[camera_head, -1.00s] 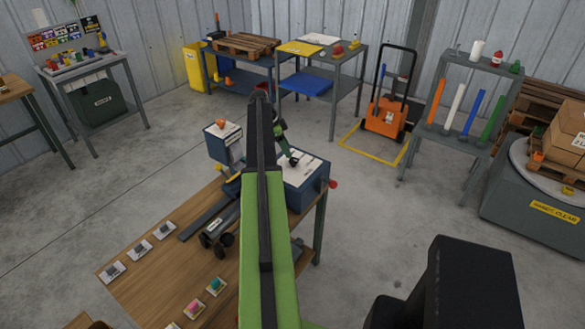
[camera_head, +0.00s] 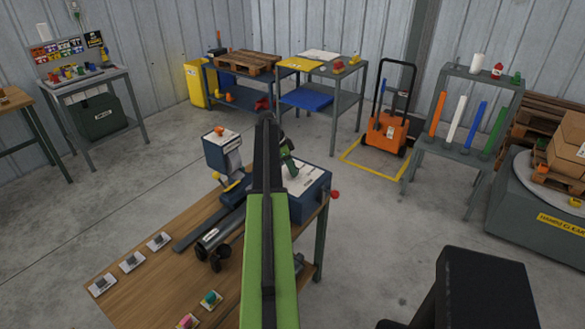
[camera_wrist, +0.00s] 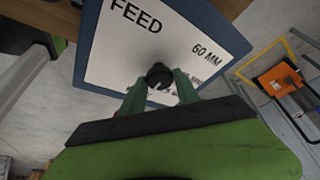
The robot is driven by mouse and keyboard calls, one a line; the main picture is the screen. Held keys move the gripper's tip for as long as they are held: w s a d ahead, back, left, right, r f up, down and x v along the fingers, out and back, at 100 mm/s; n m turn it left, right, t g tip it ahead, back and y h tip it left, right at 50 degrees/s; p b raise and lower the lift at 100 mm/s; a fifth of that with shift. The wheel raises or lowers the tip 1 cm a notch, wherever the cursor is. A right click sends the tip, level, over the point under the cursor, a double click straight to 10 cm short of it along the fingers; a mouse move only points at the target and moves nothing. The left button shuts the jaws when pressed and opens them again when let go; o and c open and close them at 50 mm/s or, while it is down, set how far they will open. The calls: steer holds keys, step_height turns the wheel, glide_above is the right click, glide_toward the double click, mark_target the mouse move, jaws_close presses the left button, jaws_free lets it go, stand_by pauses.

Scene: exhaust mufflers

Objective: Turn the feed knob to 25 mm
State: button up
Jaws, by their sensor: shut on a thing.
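The feed knob (camera_wrist: 159,75) is small, round and black, on a white plate (camera_wrist: 110,60) marked FEED and 60 MM in the wrist view. My gripper (camera_wrist: 160,80) has its two green fingers on either side of the knob and is shut on it. The fingers cover part of the plate's lettering, and I cannot read a 25 mm mark or the knob's setting. In the head view, the plate is on top of a blue machine box (camera_head: 312,200) at the bench's far right end.
The wooden bench (camera_head: 150,285) carries a metal pipe (camera_head: 222,232) and several small labelled cards with parts. A blue machine head (camera_head: 217,152) stands left of my arm. A red ball knob (camera_head: 335,195) sticks out from the box's right side. Open floor lies right of the bench.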

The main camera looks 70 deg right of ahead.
jaws_close()
steer(key=shift+a+n, duration=0.1)
steer(key=shift+n, duration=0.3)
steer(key=n+t, duration=0.1)
steer(key=n, duration=0.1)
steer(key=shift+s+a+n+h, duration=0.1)
steer(key=shift+s+n+h, duration=0.05)
steer(key=shift+n+h, duration=0.25)
steer(key=n+t, duration=0.1)
steer(key=n, duration=0.1)
steer(key=n+h, duration=0.1)
steer(key=n, duration=0.2)
steer(key=shift+s+t, duration=0.1)
steer(key=shift+t, duration=0.3)
steer(key=o, duration=1.1)
jaws_free()
